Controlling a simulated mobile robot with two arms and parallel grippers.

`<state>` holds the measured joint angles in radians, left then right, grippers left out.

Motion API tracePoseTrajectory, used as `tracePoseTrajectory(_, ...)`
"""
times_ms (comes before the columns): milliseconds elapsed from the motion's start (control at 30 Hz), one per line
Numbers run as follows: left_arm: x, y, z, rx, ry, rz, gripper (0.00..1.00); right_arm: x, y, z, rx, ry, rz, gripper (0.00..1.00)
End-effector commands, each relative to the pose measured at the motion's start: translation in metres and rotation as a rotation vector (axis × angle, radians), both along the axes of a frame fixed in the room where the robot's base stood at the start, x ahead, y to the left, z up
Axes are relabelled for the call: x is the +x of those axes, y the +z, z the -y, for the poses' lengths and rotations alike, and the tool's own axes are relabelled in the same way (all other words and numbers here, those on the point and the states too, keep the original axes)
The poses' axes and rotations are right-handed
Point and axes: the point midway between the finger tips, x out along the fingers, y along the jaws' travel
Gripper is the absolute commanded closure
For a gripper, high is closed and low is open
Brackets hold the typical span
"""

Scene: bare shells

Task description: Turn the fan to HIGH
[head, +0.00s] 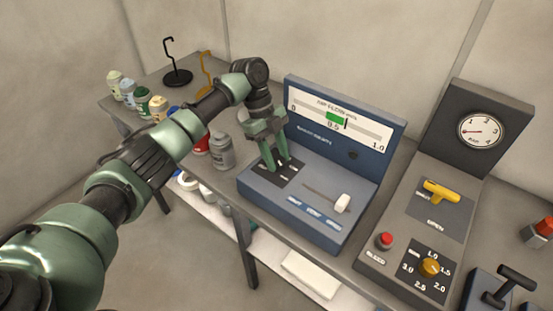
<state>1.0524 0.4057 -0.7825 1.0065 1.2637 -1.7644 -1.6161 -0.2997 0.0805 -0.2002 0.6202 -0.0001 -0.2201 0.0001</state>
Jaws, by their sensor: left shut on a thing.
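The blue console (330,229) stands on the bench, with a black label plate (264,166) at its left. My left gripper (280,163) points down over this plate and is shut on a small control there. The fingers hide most of the control, so its shape and setting cannot be read. White lettering on the plate is too small to read. My right gripper is not in view.
A white slider knob (342,202) sits right of the plate. A grey console (404,240) with a yellow handle (441,191), red button (385,240) and yellow dial (429,267) stands further right. A grey can (221,152) and several other cans stand left of my gripper.

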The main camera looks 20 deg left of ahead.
Motion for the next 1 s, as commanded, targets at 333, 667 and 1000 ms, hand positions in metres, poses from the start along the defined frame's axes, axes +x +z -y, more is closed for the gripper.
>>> tracePoseTrajectory(333,0.0011,0.0009,0.0001,0.0,-0.031,0.004,1.0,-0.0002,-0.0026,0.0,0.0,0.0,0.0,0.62)
tracePoseTrajectory(667,0.0009,0.0009,0.0002,0.0,-0.031,0.004,0.42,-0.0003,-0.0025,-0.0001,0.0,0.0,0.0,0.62)
tracePoseTrajectory(1000,0.0011,0.002,-0.0007,0.001,-0.03,0.002,0.42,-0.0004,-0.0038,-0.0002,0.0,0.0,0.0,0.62)
